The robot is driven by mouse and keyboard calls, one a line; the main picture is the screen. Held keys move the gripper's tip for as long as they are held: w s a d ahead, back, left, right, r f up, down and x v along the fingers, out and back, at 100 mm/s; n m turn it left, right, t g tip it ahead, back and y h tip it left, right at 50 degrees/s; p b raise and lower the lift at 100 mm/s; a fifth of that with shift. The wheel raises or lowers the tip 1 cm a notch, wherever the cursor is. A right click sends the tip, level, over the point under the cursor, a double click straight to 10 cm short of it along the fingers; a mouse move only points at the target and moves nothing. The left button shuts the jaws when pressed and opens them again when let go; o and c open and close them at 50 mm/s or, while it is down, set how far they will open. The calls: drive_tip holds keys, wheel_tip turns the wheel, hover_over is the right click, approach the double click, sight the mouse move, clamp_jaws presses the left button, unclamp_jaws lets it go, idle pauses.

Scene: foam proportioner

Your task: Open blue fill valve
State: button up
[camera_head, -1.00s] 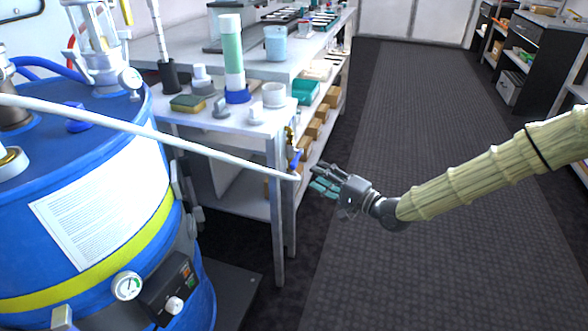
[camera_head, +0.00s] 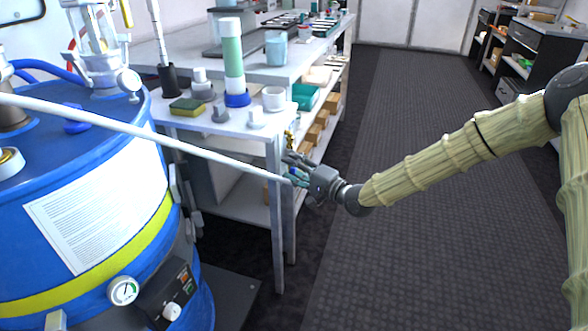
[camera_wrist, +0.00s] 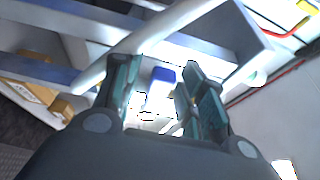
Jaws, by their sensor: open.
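My gripper (camera_head: 291,171) is at the front corner of the white bench, by its leg. In the wrist view my gripper (camera_wrist: 155,82) has its teal fingers apart, with a blue handle (camera_wrist: 163,74) in the gap between them. I cannot tell whether either finger touches it. In the head view a brass fitting (camera_head: 290,138) shows just above my fingers. The blue handle is mostly hidden behind the fingers there, so how far it is turned cannot be told.
A white pipe (camera_head: 180,146) runs from the left to my fingertips; it also crosses the wrist view (camera_wrist: 150,40). A blue drum (camera_head: 90,215) with gauges stands at left. The bench (camera_head: 205,120) holds a green-and-white cylinder (camera_head: 233,60) and cups. The floor (camera_head: 400,210) at right is clear.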

clamp_jaws()
drive_tip(key=shift+r, duration=0.1)
